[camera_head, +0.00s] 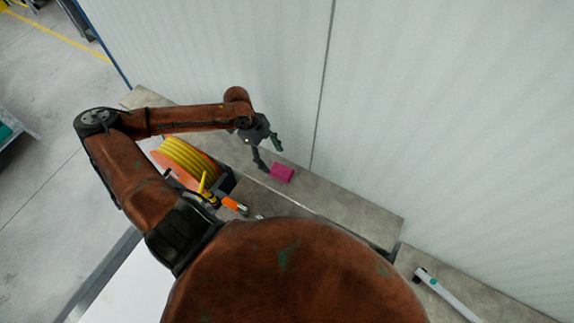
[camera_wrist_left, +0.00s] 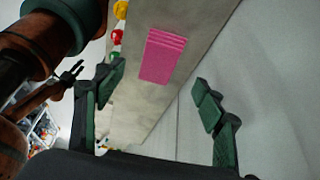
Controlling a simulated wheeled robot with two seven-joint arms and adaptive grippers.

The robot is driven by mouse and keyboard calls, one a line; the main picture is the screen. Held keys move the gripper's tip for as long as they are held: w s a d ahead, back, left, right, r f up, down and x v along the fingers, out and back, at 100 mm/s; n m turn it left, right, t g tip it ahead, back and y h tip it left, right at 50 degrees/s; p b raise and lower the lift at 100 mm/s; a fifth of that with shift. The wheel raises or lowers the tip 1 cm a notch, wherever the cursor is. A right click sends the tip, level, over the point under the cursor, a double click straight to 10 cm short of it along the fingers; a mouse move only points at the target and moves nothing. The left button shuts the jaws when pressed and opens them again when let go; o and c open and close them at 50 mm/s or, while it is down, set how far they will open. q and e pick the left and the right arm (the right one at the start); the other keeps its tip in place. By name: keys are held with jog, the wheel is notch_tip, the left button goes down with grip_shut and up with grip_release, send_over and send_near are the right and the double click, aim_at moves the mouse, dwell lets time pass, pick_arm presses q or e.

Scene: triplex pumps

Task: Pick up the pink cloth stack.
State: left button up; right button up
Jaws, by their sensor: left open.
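The pink cloth stack (camera_head: 282,173) lies on a grey ledge (camera_head: 335,203) that runs along the wall. It also shows in the left wrist view (camera_wrist_left: 162,55), with its layered edges visible at one end. My left gripper (camera_head: 270,154) is open and empty, just left of and above the stack in the head view. In the left wrist view its two fingers (camera_wrist_left: 155,92) stand wide apart, with the stack beyond and between them. The fingers do not appear to touch it. In the left wrist view, another gripper (camera_wrist_left: 70,74) of mine shows small at the left, its jaws unclear.
A yellow hose reel (camera_head: 186,160) stands left of the stack, with an orange-handled item (camera_head: 235,206) near it. The pale panelled wall (camera_head: 440,110) rises close behind the ledge. The ledge right of the stack is clear. A white bar (camera_head: 447,293) lies at lower right.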

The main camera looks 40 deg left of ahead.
aim_at(280, 170)
pick_arm(q)
jog(key=x, duration=0.2)
jog(key=p+x, duration=0.1)
jog(key=shift+d+f, duration=0.2)
jog(key=shift+d, duration=0.25)
jog(key=x, duration=0.2)
jog(key=shift+w+f, duration=0.3)
jog(key=shift+s+d+f, duration=0.1)
jog(key=shift+f, duration=0.3)
jog(key=c, duration=0.9)
jog(key=shift+c, duration=1.3)
pick_arm(e)
jog(key=s, duration=0.1)
jog(key=s+r, duration=0.1)
jog(key=shift+s+r, duration=0.2)
jog(key=shift+s, duration=0.1)
pick_arm(q)
jog(key=shift+p, duration=0.3)
pick_arm(e)
jog(key=shift+w+d+r, duration=0.1)
jog(key=shift+d, duration=0.1)
